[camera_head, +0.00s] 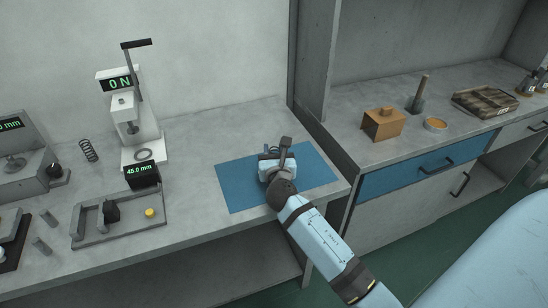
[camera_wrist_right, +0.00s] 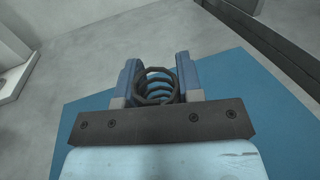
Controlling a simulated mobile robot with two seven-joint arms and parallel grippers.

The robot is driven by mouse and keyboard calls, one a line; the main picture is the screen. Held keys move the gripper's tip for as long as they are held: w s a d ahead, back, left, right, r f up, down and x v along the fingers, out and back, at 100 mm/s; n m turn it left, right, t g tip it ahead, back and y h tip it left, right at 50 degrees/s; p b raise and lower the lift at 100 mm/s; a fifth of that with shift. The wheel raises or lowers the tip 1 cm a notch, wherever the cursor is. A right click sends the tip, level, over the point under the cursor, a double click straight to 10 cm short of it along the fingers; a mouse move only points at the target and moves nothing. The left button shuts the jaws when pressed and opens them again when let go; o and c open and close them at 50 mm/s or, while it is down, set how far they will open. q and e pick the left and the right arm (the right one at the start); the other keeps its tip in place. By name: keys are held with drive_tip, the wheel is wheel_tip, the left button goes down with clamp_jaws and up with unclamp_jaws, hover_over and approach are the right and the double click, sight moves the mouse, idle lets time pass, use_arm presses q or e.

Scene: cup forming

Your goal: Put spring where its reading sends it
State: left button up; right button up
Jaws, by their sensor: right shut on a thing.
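My right gripper (camera_head: 277,160) is over the blue mat (camera_head: 238,190) on the near bench, shut on a dark coil spring. In the right wrist view the spring (camera_wrist_right: 157,88) stands between the two blue fingers (camera_wrist_right: 157,80), its coils seen from one end. In the head view the held spring is largely hidden by the gripper. A second coil spring (camera_head: 88,150) stands on the bench at the left. A force tester (camera_head: 128,105) reads 0 N. A length gauge (camera_head: 120,205) shows 45.0 mm. My left gripper is not in view.
A yellow cap (camera_head: 149,212) lies on the gauge's tray. Grey cylinders (camera_head: 49,217) and another mm-reading device (camera_head: 20,160) are at left. Much of the mat is clear.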

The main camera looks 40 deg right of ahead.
drive_tip(key=shift+f, duration=0.7)
drive_tip(key=o, duration=0.9)
drive_tip(key=shift+o, duration=0.2)
